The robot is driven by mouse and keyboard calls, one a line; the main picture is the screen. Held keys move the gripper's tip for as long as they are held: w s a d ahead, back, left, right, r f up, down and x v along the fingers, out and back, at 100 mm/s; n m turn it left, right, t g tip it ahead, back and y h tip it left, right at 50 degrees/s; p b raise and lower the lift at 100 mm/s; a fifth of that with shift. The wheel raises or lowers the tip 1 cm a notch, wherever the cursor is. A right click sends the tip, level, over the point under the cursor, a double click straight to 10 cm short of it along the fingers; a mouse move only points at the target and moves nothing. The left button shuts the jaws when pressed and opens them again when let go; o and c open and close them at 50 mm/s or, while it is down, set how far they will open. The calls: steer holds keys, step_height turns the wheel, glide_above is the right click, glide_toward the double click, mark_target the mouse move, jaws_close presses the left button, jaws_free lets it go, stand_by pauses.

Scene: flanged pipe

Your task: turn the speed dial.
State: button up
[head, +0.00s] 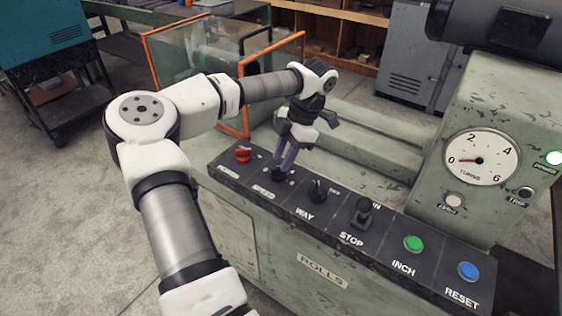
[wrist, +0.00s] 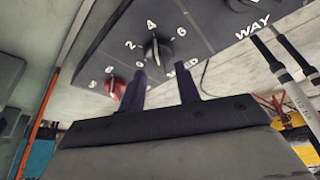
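The speed dial (wrist: 157,50) is a black knob on the dark sloping panel, ringed by white numbers in the wrist view. Its label is partly hidden behind a finger. In the head view the dial (head: 279,175) sits right under my fingertips, partly covered. My gripper (head: 285,164) points down at it from above. In the wrist view my gripper (wrist: 162,70) has its two dark fingers apart, with a gap between them. The knob shows in line with this gap, just beyond the tips. I see no clear contact.
A red knob (head: 243,155) is left of the dial. To the right are a black WAY knob (head: 318,190), a black STOP lever (head: 363,212), a green INCH button (head: 413,243) and a blue RESET button (head: 468,270). The turns gauge (head: 482,157) points near 0. An orange-framed guard (head: 246,95) stands behind.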

steer(key=b+v, duration=0.1)
steer(key=v, duration=1)
steer(key=shift+r, duration=0.4)
steer(key=shift+d, duration=0.1)
